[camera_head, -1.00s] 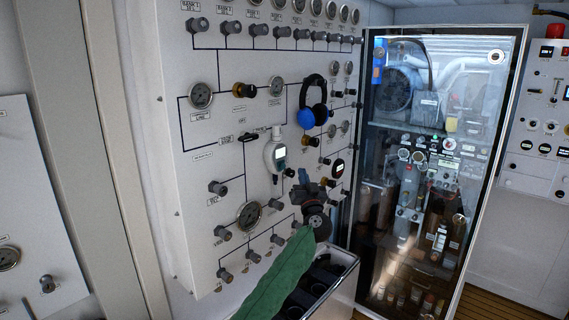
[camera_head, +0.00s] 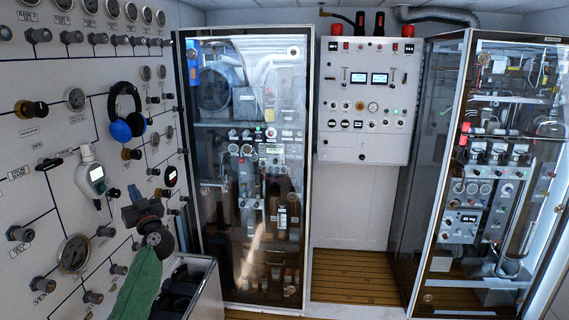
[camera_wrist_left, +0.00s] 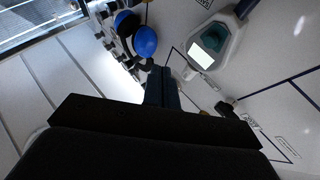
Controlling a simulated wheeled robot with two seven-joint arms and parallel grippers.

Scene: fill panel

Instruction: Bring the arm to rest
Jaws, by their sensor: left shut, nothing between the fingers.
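My left arm (camera_head: 139,285), in a green sleeve, comes up from the lower left in the head view. My left gripper (camera_head: 135,193) is raised in front of the fill panel (camera_head: 30,143), below the blue headphones. In the left wrist view the dark fingers (camera_wrist_left: 162,88) are together with nothing between them. The gripper looks apart from the grey-green handheld meter (camera_head: 90,174) on the panel, which also shows in the left wrist view (camera_wrist_left: 208,45). My right gripper is in neither view.
Blue headphones (camera_head: 121,130) hang on the panel. Valves and gauges stick out around the gripper. An open bin (camera_head: 207,290) stands below it. A glass cabinet (camera_head: 310,150) and another cabinet (camera_head: 413,250) stand behind and right. The wooden floor (camera_head: 350,275) between them is clear.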

